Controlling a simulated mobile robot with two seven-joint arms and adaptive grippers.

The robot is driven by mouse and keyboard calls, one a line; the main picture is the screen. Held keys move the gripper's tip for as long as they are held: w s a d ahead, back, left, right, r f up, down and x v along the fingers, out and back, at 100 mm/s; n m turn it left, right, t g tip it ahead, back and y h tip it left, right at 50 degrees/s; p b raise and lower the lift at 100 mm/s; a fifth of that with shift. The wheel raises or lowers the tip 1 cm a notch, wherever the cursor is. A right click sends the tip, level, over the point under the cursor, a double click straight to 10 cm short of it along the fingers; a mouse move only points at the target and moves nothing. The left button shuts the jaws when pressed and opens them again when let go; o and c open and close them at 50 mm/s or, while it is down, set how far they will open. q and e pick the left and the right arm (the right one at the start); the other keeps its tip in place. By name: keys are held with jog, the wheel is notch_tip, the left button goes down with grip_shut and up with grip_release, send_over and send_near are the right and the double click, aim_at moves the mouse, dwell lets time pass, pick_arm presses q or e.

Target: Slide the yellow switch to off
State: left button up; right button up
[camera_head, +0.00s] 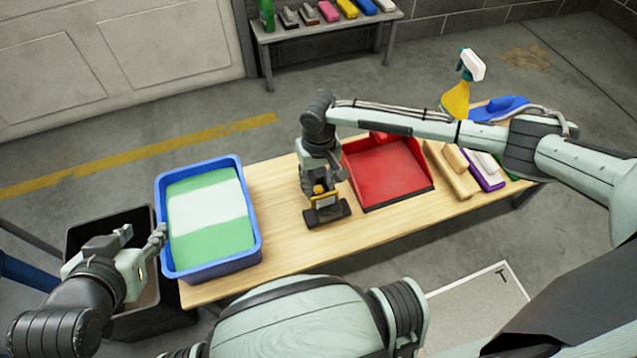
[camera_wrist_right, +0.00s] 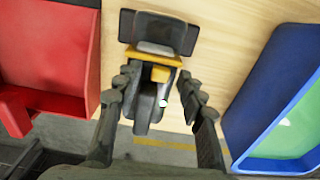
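A dark hand tool (camera_head: 328,214) with a wide black base and yellow parts stands on the wooden table. In the right wrist view its yellow part (camera_wrist_right: 160,73) shows at the top of the dark handle; which bit is the switch, and its setting, I cannot tell. My right gripper (camera_wrist_right: 157,95) is open, with its fingers on both sides of the handle and a gap on the right side. In the head view the right gripper (camera_head: 319,183) is above the tool, partly hiding it. My left gripper (camera_head: 143,236) looks open and empty, beside the blue tub.
A blue tub (camera_head: 163,222) with green and white contents is left on the table (camera_head: 283,245). A red dustpan (camera_head: 388,172) lies right of the tool, with pads and a spray bottle (camera_head: 456,100) further right. A dark bin (camera_head: 78,232) stands at left.

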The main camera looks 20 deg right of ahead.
pick_arm(q)
jog(key=shift+r, duration=0.1)
pick_arm(e)
jog(key=shift+f, duration=0.1)
grip_shut()
dwell(0.4)
jog(key=d+p, duration=0.2)
jog(key=p, duration=0.2)
jog(key=shift+d, duration=0.3)
pick_arm(q)
jog(key=s+a+f+n+g+y, duration=0.1)
jog(key=s+a+f+g+y, duration=0.1)
jog(key=s+a+f+g, duration=0.4)
notch_tip(320, 180, down, 3)
jog(key=shift+s+a+f, duration=0.2)
jog(key=shift+s+a, duration=0.7)
jog(key=shift+s, duration=0.2)
pick_arm(e)
grip_release()
